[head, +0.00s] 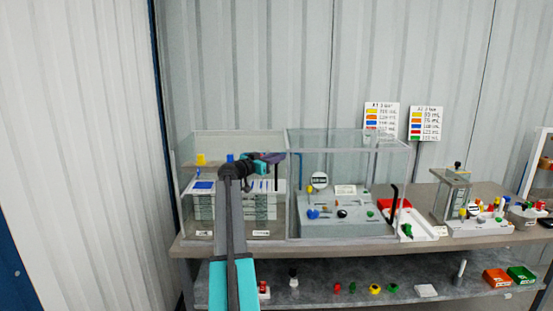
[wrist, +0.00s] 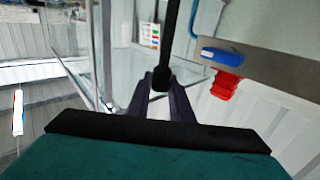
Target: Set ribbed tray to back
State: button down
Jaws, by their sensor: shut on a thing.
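My gripper (head: 275,158) is at the upper part of the left clear case (head: 240,137) in the head view. In the wrist view its two purple fingers (wrist: 160,85) are shut on the end of a slim black bar (wrist: 172,38). What the bar joins to is out of view. A grey block with ribbed sides (head: 204,208) stands low in the left case, partly hidden by my arm. I cannot tell whether this is the ribbed tray or whether the bar belongs to it.
A yellow knob (head: 201,159) sits on a brown ledge in the left case. Small parts lie on the lower shelf (head: 320,278).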

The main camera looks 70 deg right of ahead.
jog(key=shift+w+d+b, duration=0.4)
jog(key=shift+d+b, duration=0.5)
jog(key=shift+b, duration=0.1)
jog(key=shift+w+d+b, duration=0.4)
jog(key=shift+d+b, duration=0.45)
jog(key=shift+b, duration=0.15)
jog(key=c, duration=1.6)
grip_release()
jog(key=shift+o, duration=0.2)
jog(key=b+v, duration=0.3)
jog(key=v, duration=1.1)
jog(key=shift+b, duration=0.4)
jog(key=shift+s, duration=0.15)
